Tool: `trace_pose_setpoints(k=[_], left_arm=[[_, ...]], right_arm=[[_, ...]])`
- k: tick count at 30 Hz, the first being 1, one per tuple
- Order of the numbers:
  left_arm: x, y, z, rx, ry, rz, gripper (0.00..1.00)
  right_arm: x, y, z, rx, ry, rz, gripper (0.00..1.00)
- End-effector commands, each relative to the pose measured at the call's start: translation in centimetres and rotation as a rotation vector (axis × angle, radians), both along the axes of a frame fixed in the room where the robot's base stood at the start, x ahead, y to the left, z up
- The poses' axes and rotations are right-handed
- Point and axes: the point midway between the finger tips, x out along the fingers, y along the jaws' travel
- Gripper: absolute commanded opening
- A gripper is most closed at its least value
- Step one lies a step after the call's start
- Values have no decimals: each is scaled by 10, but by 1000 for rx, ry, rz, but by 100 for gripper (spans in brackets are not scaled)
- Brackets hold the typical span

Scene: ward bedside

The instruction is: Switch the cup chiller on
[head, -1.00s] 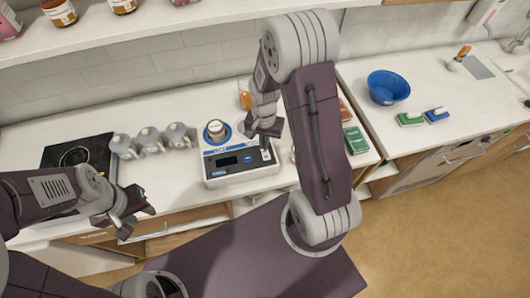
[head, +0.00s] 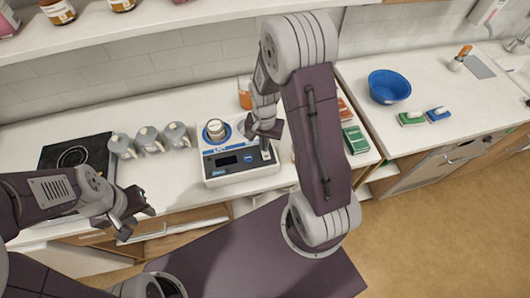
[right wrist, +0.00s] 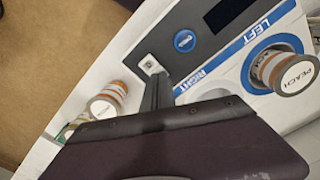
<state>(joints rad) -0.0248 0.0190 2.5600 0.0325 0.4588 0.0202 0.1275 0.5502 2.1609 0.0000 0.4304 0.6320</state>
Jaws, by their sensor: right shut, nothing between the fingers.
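The cup chiller (head: 222,178) is a white unit with a dark display and a blue oval button on its front panel. In the right wrist view its wells are marked LEFT and RIGHT, and a jar labelled PEACH (right wrist: 285,70) stands in the left well. My left gripper (head: 138,217) looks open and empty, in front of the counter.
Several grey mugs (head: 149,139) stand left of the chiller, beside a black hob (head: 76,155). An orange jar (head: 245,94) is behind it. Labelled jars (right wrist: 107,100) stand close to my right gripper. A blue bowl (head: 388,87) is on the right counter.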

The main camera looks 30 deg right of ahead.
Motion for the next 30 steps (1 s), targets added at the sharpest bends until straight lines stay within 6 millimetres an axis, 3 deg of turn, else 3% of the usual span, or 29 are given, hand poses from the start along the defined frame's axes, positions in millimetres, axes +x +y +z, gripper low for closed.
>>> trace_pose_setpoints(k=[14, 30], left_arm=[[0, 0, -3, 0, 0, 0, 36], [0, 0, 44, 0, 0, 0, 36]], right_arm=[[0, 0, -5, 0, 1, 0, 0], [0, 0, 46, 0, 0, 0, 0]])
